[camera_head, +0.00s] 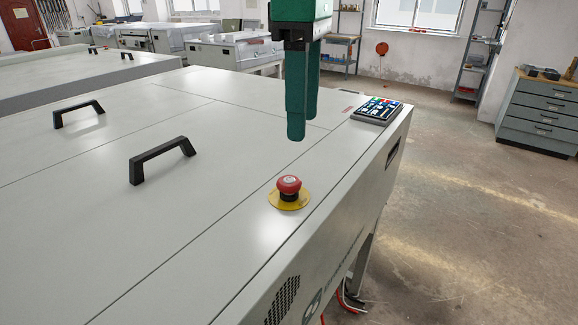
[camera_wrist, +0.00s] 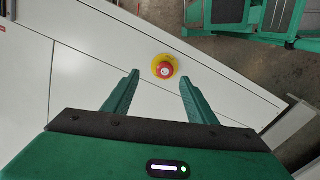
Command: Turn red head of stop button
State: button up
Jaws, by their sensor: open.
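The stop button has a red round head (camera_head: 289,185) on a short black collar, over a yellow disc (camera_head: 274,200) on the machine's light grey top. In the wrist view the red head (camera_wrist: 164,71) shows from above, within the yellow disc (camera_wrist: 157,60), beyond the fingertips and nearly midway between them. My green gripper (camera_head: 297,138) points down above the machine top, higher than the button and apart from it. In the wrist view its two fingers (camera_wrist: 159,76) are spread with nothing between them.
The plate processor's flat top (camera_head: 215,240) is mostly clear. Two black handles, a nearer one (camera_head: 162,158) and a farther one (camera_head: 79,113), stand up on the left. A control panel (camera_head: 378,110) sits near the right edge. Open floor (camera_head: 470,220) lies right of the machine.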

aim_at(290, 179)
jog(key=shift+n, duration=0.4)
jog(key=f, duration=0.3)
jog(key=a+f, duration=0.1)
jog(key=f, duration=0.2)
jog(key=s+a+f, duration=0.1)
jog(key=f, duration=0.3)
jog(key=c, duration=1.1)
